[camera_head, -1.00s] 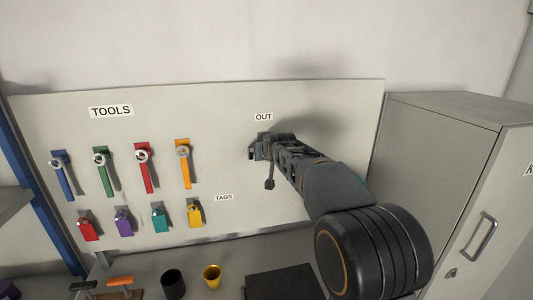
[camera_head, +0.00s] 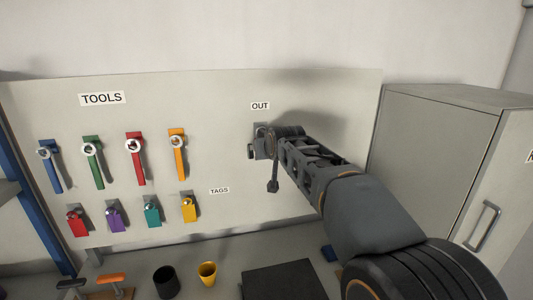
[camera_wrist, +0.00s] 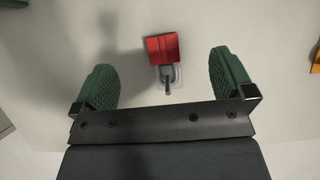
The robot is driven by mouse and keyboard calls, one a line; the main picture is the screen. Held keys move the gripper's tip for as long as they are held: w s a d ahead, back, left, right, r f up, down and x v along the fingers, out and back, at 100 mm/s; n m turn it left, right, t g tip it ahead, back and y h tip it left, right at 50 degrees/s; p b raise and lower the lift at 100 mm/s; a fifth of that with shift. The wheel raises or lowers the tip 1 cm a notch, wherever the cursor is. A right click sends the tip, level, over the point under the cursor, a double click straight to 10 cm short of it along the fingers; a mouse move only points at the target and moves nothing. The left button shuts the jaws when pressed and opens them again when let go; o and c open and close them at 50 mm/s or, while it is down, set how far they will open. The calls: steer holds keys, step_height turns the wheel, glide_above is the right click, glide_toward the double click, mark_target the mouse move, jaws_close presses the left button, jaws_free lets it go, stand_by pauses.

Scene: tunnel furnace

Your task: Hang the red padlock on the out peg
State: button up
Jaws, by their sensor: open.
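The red padlock (camera_wrist: 161,48) shows in the wrist view as a red block with a grey shackle on a peg mounted on a small plate, against the pale board. My gripper (camera_wrist: 165,72) is open, with one green pad on each side of the padlock and a clear gap on both sides. In the head view my gripper (camera_head: 264,146) is at the peg spot below the OUT label (camera_head: 260,106). The plate's edge shows there, but my gripper hides the padlock.
The board (camera_head: 215,100) carries coloured tools (camera_head: 136,160) on the left, with a row of coloured pieces (camera_head: 152,213) below. A grey cabinet (camera_head: 435,150) stands at the right. A black cup (camera_head: 166,282), yellow cup (camera_head: 207,275) and dark mat (camera_head: 283,281) are on the bench.

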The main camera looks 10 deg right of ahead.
steer(key=shift+s+b, duration=0.85)
steer(key=shift+s, duration=0.8)
steer(key=s+f+g, duration=0.7)
steer(key=s+f, duration=1.4)
steer(key=s, duration=0.4)
steer(key=shift+s+g, duration=0.35)
steer(key=shift+g, duration=0.05)
